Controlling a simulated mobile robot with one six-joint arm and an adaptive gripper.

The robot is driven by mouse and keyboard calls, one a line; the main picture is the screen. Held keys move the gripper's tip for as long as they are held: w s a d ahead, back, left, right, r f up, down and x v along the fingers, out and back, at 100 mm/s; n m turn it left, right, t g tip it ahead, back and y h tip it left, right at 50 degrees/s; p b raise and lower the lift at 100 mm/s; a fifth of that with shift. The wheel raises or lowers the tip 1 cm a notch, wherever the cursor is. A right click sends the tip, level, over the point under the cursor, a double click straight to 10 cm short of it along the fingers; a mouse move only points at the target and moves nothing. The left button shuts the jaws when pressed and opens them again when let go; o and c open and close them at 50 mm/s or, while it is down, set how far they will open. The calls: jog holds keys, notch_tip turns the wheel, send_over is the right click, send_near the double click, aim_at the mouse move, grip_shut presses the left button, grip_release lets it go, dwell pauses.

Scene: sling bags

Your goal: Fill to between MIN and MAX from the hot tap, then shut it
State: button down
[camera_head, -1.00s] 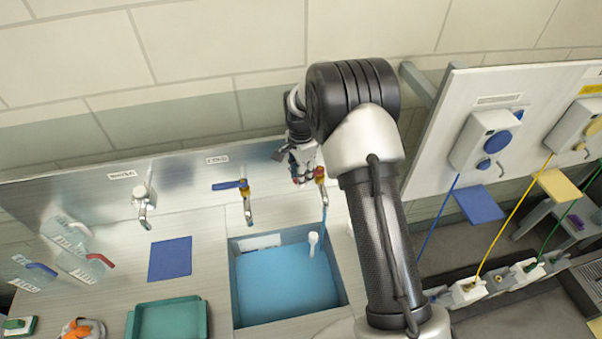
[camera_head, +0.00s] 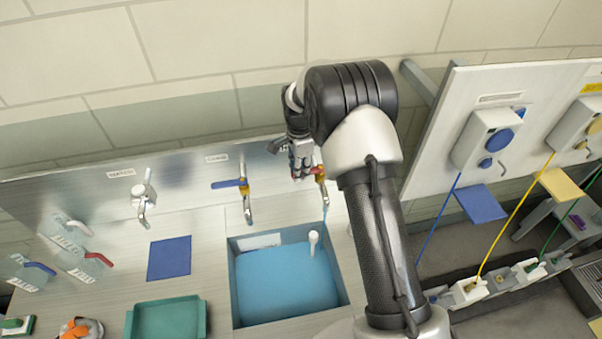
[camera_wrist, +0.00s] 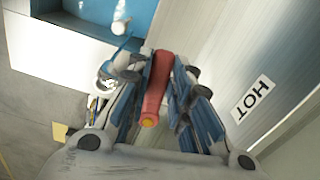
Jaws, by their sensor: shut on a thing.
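The hot tap (camera_head: 321,190) stands at the back right of the basin (camera_head: 237,302), partly hidden by my arm. My gripper (camera_head: 301,172) is at its lever. In the wrist view, my gripper (camera_wrist: 158,88) is shut around the tap's red lever (camera_wrist: 155,85), fingers on both sides. A thin bluish streak shows below the spout in the head view; I cannot tell for sure if it is running water. Blue water (camera_head: 285,282) covers the basin floor. A pale label (camera_head: 258,242) is on the back wall; its marks are too small to read against the level.
The cold tap (camera_head: 246,200) with a blue lever stands just left. A further tap (camera_head: 143,198) is left of it. A white spoon-shaped thing (camera_head: 313,240) stands in the basin. A blue mat (camera_head: 169,258) and a green tray (camera_head: 168,319) lie left. A wall panel (camera_head: 435,150) rises at the right.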

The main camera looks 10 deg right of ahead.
jog(key=shift+w+m, duration=0.55)
jog(key=shift+m, duration=0.35)
jog(key=c, duration=1.4)
grip_release()
jog(key=shift+c, duration=0.2)
jog(key=shift+r, duration=0.15)
notch_tip(320, 180, up, 12)
